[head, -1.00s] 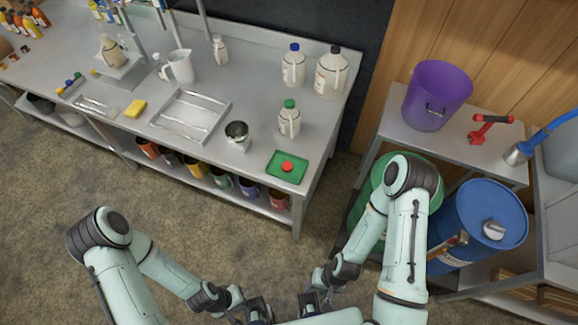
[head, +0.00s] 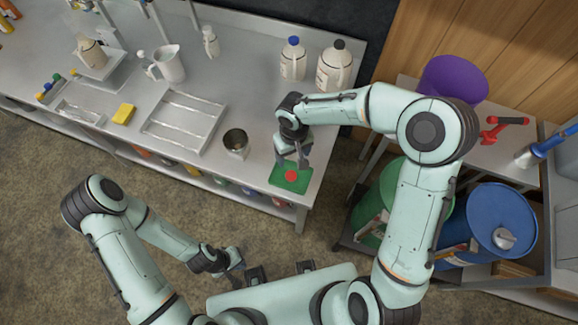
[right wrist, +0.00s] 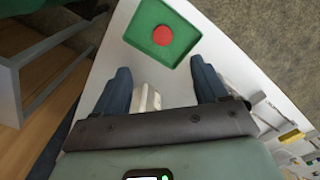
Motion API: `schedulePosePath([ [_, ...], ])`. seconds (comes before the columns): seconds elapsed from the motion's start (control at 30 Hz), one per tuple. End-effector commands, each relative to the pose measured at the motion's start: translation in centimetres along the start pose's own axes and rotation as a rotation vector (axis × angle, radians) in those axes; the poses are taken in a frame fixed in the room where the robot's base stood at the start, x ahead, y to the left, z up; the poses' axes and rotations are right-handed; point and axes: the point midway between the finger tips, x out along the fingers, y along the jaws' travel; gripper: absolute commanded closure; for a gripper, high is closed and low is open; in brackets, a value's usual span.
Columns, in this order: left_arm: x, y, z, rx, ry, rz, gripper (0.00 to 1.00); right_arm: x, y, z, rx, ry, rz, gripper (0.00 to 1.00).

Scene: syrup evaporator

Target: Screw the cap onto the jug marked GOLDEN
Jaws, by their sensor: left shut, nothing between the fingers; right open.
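A red cap (head: 291,175) lies on a green tray (head: 276,184) at the bench's front right corner. The cap (right wrist: 163,36) and tray (right wrist: 143,16) also show in the right wrist view. My right gripper (head: 292,161) is open and empty above the tray's back edge, fingers pointing down (right wrist: 160,66). A white jug (head: 293,64) with a blue cap and a cream jug (head: 333,71) with a dark cap stand behind my right arm. Part of a white object (right wrist: 147,98) shows between the fingers. No GOLDEN marking is readable. My left gripper (head: 237,264) is shut and empty, low, away from the bench.
A metal cup (head: 236,142), a ribbed metal tray (head: 185,122) and a yellow sponge (head: 123,113) are left of the green tray. A white pitcher (head: 168,63) stands further back. A cart on the right holds a purple bucket (head: 452,78) and a red tool (head: 497,128).

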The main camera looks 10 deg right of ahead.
Motion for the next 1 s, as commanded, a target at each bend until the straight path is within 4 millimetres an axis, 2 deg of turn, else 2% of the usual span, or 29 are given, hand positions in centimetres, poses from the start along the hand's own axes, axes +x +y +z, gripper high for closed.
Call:
schedulePosePath([
  [0.27, 0.1, -0.1, 0.1, -0.001, -0.002, -0.001, 1.0, 0.6, 0.0, 0.1, -0.001, -0.004, -0.003, 0.27],
  [0.37, 0.2, -0.1, 0.1, -0.001, -0.003, -0.001, 1.0, 2.0, 0.0, 0.2, 0.0, -0.008, -0.003, 0.27],
  [0.6, 0.6, -0.3, 0.3, -0.002, -0.005, -0.002, 1.0, 6.6, -0.1, 0.2, -0.001, -0.008, -0.005, 0.27],
  [0.7, 0.6, -0.3, 0.3, -0.002, -0.005, -0.002, 1.0, 7.8, -0.1, 0.1, 0.0, -0.006, -0.004, 0.27],
  [1.0, 0.6, -0.3, 0.3, -0.002, -0.005, -0.002, 1.0, 8.4, -0.1, 0.1, 0.0, -0.003, -0.004, 0.27],
])
